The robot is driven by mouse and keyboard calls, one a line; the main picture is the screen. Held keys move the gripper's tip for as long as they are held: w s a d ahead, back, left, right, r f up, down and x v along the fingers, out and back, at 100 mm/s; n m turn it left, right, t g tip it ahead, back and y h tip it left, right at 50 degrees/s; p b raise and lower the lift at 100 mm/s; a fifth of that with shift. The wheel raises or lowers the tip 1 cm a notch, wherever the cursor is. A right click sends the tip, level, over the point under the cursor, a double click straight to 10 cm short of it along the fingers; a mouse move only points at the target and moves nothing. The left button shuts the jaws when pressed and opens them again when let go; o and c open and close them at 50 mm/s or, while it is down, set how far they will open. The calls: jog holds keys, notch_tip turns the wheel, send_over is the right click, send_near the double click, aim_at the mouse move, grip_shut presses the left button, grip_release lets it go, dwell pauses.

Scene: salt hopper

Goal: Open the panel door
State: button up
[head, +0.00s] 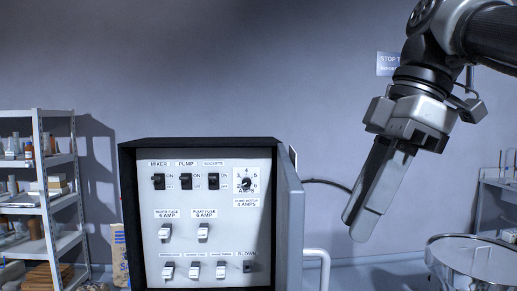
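The control panel box (127,215) stands upright at the lower middle, dark-framed. Its light face (228,215) with switches, fuses and a dial is exposed. The panel door (289,222) is a grey slab at the box's right edge, swung outward and seen nearly edge-on. My gripper (358,228) is right of the door, pointing down and left, apart from it in the picture. Its fingers are seen from the side and overlap, so the gap between them is unclear. Nothing shows in its grasp. The box's bottom is cut off by the frame.
A pale bent tube (318,254) is just right of the door, and a dark cable (328,182) curves behind. A round metal vessel (478,262) stands at lower right. A shelf (48,200) with bottles and boxes is at left. A sign (387,64) hangs on the wall.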

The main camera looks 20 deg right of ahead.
jog(key=p+v, duration=0.4)
jog(key=v, duration=0.2)
jog(key=shift+s, duration=0.15)
dwell(0.3)
